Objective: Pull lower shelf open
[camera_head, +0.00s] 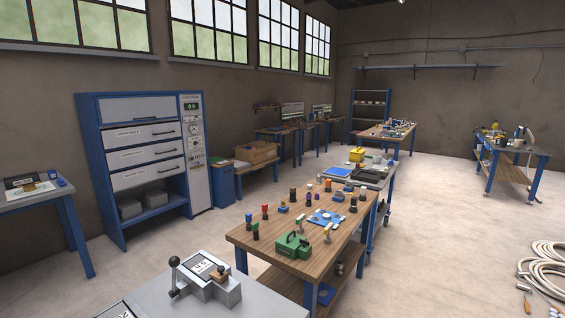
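A blue cabinet (99,160) stands against the left wall. Its front has a pale panel on top (137,109) and three pale drawer-like shelves below, each with a dark handle and a label. The lower shelf (146,174) is the lowest of these and looks closed, level with the two above it. Its dark handle (168,168) is on its right side. Below it is an open bay with grey boxes (130,208). My gripper is not in view.
A control panel (194,140) forms the cabinet's right side. A wooden-topped table (262,240) with small tools and a grey bench (250,300) stand in the foreground. A small table (30,195) is at left. Floor before the cabinet (165,255) is clear.

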